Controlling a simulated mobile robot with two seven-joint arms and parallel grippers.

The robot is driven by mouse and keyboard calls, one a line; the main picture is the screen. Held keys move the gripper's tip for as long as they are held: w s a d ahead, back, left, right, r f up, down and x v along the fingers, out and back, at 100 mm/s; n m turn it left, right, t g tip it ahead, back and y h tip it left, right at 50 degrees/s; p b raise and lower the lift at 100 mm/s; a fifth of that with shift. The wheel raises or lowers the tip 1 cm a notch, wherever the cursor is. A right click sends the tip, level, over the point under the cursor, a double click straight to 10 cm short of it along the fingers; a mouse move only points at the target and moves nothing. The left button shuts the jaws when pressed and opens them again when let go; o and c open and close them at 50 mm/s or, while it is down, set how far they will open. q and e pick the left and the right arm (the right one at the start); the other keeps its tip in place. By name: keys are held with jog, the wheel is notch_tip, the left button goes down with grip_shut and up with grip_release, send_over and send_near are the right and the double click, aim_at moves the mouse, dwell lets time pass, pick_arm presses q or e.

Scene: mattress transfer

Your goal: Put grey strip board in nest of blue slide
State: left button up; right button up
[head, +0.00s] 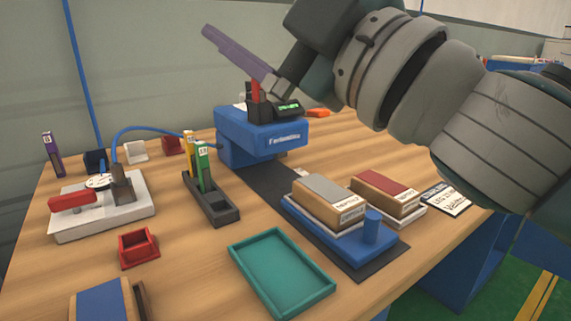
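A wooden board with a grey strip on top (324,190) and a white label on its end sits on the blue slide (340,248). Its underside is hidden, so I cannot tell how deep it sits in the nest. The slide lies on a dark track in front of the blue machine (262,137) and has a blue round knob (371,227) at its near right corner. My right gripper (282,80) is above the machine, near a purple-grey bar (238,54). Its fingers are mostly hidden, and I cannot tell whether it grips the bar. My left gripper is not in view.
A red-strip board (386,190) stands right of the slide, a teal tray (281,270) front left of it. A black rack (211,205) holds yellow and green pieces. A grey fixture (102,212), red holder (138,248) and blue-strip board (100,304) are left.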

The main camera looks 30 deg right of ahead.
jog(key=s+d+f+m+g+h, duration=0.2)
jog(key=s+f+m+g+h, duration=0.1)
jog(key=f, duration=0.4)
jog(key=s+d+f+m+g+h, duration=0.2)
jog(key=d+f+m+g, duration=0.1)
jog(key=f, duration=0.4)
jog(key=s+d+f+m+g+h, duration=0.2)
jog(key=s+f+m+g+h, duration=0.1)
jog(key=f+m, duration=0.3)
jog(key=shift+s+d+f+m+g+h, duration=0.15)
jog(key=shift+f+m+g, duration=0.05)
jog(key=shift+f+g, duration=0.25)
jog(key=shift+s+d+f+m+g+h, duration=0.15)
jog(key=shift+f+m+g, duration=0.05)
jog(key=shift+f+g, duration=0.2)
jog(key=s+a+f+g+y, duration=0.1)
jog(key=s+a+f+g, duration=0.1)
jog(key=s, duration=0.5)
jog(key=s+a+f+m+g+y, duration=0.1)
jog(key=s+a+f+g, duration=0.1)
jog(key=s+f+g, duration=0.3)
jog(key=shift+s+f+y, duration=0.3)
jog(key=shift+s+f, duration=0.35)
jog(key=shift+s, duration=0.4)
